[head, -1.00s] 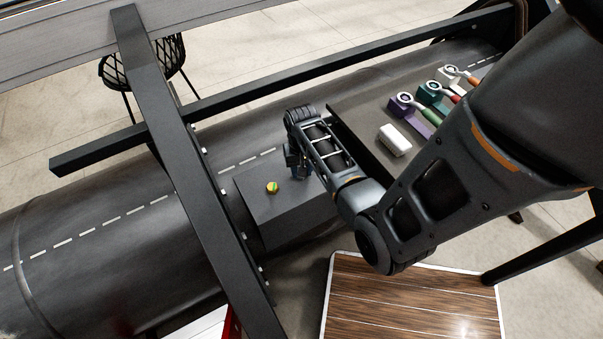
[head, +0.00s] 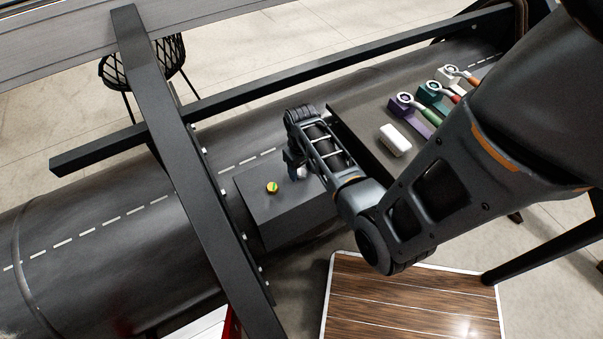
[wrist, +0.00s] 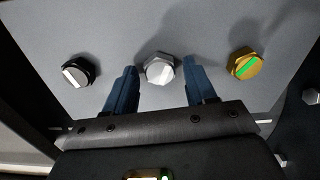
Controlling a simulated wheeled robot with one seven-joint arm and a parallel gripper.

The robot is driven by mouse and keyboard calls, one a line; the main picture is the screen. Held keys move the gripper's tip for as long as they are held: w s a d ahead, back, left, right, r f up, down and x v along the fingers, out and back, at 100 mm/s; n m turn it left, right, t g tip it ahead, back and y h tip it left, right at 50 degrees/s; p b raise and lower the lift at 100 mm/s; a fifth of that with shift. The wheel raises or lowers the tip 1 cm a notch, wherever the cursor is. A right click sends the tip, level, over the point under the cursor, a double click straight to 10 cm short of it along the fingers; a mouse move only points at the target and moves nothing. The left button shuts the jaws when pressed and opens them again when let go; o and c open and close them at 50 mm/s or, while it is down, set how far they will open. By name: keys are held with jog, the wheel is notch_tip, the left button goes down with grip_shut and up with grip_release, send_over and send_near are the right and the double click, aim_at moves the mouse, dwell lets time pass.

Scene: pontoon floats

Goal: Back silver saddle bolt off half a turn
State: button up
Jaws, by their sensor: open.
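The silver saddle bolt (wrist: 160,68) is a hex head with a pale bar mark, standing on a grey block's face in the wrist view. In the head view the silver bolt (head: 302,172) shows beside my gripper, partly hidden. My gripper (wrist: 160,76) is open, its two blue fingers left and right of the silver bolt with a gap on each side. How deep the tips reach along the head I cannot tell. In the head view my gripper (head: 296,163) is over the block's right part.
A black bolt (wrist: 80,71) with a white mark sits left of the silver one, and a gold bolt (wrist: 243,64) with a green mark sits right. A dark beam (head: 190,165) crosses left of the grey block (head: 265,215). Several ratchets and a white block (head: 395,140) lie right.

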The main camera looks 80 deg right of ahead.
aim_at(302, 172)
jog(key=shift+r, duration=2.95)
notch_tip(302, 172, up, 8)
jog(key=shift+a+f, duration=0.1)
jog(key=shift+f, duration=0.1)
